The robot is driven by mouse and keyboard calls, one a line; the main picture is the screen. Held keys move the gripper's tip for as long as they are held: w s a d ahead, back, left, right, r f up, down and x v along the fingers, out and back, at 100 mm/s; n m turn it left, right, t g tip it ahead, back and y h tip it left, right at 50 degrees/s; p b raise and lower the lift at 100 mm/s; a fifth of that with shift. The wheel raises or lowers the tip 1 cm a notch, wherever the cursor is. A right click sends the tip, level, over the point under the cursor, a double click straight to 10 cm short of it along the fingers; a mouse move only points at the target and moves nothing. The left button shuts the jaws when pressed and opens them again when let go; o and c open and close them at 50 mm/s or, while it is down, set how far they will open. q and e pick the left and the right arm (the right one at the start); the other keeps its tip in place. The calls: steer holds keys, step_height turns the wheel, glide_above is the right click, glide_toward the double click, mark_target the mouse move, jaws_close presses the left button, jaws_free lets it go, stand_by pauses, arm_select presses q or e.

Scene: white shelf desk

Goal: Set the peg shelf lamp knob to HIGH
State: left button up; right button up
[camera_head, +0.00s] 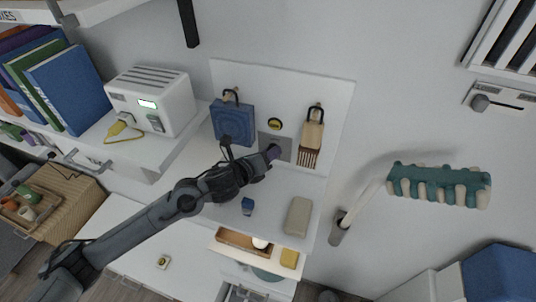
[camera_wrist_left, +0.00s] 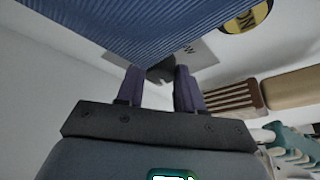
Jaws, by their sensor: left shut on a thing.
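The lamp's grey knob plate (camera_head: 286,142) is on the white peg panel, below a round yellow-and-black label (camera_head: 275,124). In the left wrist view the plate (camera_wrist_left: 203,53) shows part of its lettering, ending in a "W". My left gripper (camera_head: 272,152) reaches the plate from the lower left. Its purple fingers (camera_wrist_left: 160,88) are shut on the dark knob (camera_wrist_left: 160,71), one finger on each side. The fingers hide the knob in the head view, and I cannot read its setting. My right gripper is in neither view.
A blue ribbed bag (camera_head: 233,122) hangs just left of the plate and looms close in the wrist view. A wooden brush (camera_head: 311,135) hangs to the right.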

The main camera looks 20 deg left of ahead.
arm_select(q)
steer(key=m+b, duration=0.1)
steer(key=m+y+b, duration=0.1)
steer(key=shift+d+r+m+g+y, duration=0.1)
steer(key=shift+d+m+g+y, duration=0.1)
steer(key=shift+m+g+y, duration=0.1)
steer(key=shift+d+m+y+b, duration=0.15)
steer(key=shift+m+y+b, duration=0.75)
steer(key=shift+m+b, duration=0.3)
steer(key=shift+d+r+m+y+b, duration=0.15)
steer(key=shift+m+y+b, duration=0.5)
steer(key=shift+m+y, duration=0.35)
steer(key=shift+d+m+y+b, duration=0.1)
steer(key=shift+m+y+b, duration=0.3)
steer(key=shift+m+y, duration=0.55)
steer(key=shift+m, duration=0.25)
steer(key=o, duration=1)
steer(key=shift+o, duration=0.2)
